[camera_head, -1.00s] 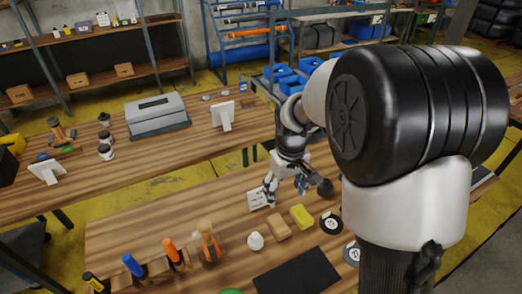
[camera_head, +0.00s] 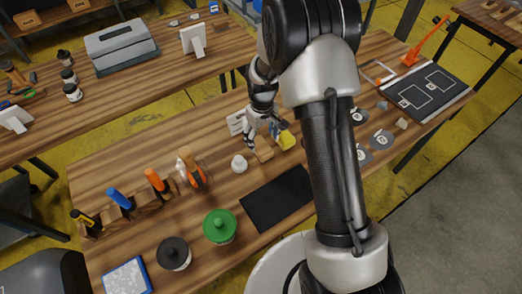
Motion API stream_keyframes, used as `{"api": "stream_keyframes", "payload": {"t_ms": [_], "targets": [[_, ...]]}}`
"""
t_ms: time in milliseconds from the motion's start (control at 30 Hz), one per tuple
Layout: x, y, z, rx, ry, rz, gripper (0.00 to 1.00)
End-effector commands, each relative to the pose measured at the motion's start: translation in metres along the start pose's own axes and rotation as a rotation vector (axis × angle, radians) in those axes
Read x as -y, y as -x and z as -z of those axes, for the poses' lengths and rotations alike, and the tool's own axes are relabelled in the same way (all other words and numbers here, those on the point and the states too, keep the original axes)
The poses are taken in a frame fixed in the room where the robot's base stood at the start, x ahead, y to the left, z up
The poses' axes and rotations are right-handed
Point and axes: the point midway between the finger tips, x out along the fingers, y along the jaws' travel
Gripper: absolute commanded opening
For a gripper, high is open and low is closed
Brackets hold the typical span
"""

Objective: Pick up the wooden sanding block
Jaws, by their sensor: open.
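The wooden sanding block (camera_head: 265,154) is a small tan block on the near wooden workbench, left of my arm. My gripper (camera_head: 262,140) is open and low over the bench at the block. Its fingers hide part of the block, and I cannot tell whether they touch it.
A yellow block (camera_head: 286,140) is close on the right and a white knob-like item (camera_head: 239,164) on the left. A black mat (camera_head: 278,199) lies in front. A white card (camera_head: 237,122) stands behind. Tools stand in a rack (camera_head: 148,198); a green-lidded container (camera_head: 220,226) is nearer.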

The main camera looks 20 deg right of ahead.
Motion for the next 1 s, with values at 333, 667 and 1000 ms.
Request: {"api": "stream_keyframes", "payload": {"t_ms": [333, 667, 1000], "targets": [[0.002, -0.035, 0.002, 0.001, 0.0, 0.0, 0.67], [0.002, -0.054, 0.003, -0.001, 0.0, 0.0, 0.67], [0.002, -0.053, 0.003, 0.0, 0.0, 0.0, 0.48]]}}
